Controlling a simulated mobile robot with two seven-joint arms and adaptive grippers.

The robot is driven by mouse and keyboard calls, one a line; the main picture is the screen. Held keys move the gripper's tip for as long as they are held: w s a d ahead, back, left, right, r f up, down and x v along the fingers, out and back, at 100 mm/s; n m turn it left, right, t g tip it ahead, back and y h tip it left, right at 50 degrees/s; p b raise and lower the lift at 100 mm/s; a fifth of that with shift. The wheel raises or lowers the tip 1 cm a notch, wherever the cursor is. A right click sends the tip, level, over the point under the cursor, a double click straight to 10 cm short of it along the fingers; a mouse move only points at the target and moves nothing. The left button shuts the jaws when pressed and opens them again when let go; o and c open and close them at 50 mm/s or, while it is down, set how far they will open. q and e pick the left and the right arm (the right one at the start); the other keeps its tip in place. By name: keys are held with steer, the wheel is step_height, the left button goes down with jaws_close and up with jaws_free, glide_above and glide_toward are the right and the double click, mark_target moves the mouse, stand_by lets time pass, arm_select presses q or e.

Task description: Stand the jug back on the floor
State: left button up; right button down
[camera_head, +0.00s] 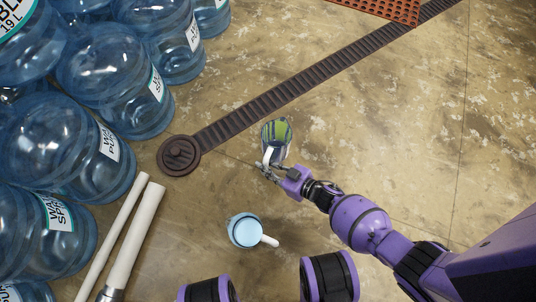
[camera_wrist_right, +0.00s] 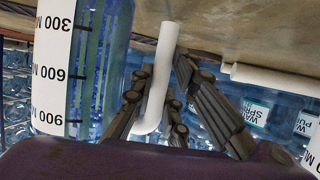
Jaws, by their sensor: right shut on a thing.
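My right gripper (camera_head: 268,169) is shut on the white handle of a clear jug (camera_head: 277,135), which shows green from above in the head view. In the right wrist view, the handle (camera_wrist_right: 158,75) runs between the two dark fingers. The jug's side (camera_wrist_right: 54,60) there has a white scale strip with upside-down markings, and the floor is at the top of that picture. Whether the jug's base touches the floor cannot be told. A second jug (camera_head: 243,231), pale blue inside with a white handle, stands on the floor nearer to me. My left gripper is out of view.
Large blue water bottles (camera_head: 110,95) crowd the left. Two white pipes (camera_head: 133,240) are at lower left. A dark drain grate (camera_head: 300,88) with a round cover (camera_head: 178,155) crosses the floor. A red perforated mat (camera_head: 385,8) is at the top. Bare floor lies to the right.

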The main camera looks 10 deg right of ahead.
steer(key=shift+f, duration=0.2)
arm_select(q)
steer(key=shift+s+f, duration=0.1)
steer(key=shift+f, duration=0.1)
arm_select(e)
steer(key=c, duration=1.7)
jaws_free()
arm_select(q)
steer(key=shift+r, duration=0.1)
arm_select(e)
steer(key=shift+r, duration=0.15)
steer(key=shift+s+d+r+p, duration=0.15)
steer(key=shift+d+p, duration=0.05)
steer(key=shift+p, duration=0.1)
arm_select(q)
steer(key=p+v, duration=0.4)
arm_select(e)
steer(key=v, duration=1.1)
steer(key=shift+s+d+r, duration=0.1)
steer(key=shift+s+r, duration=0.05)
steer(key=shift+s, duration=0.05)
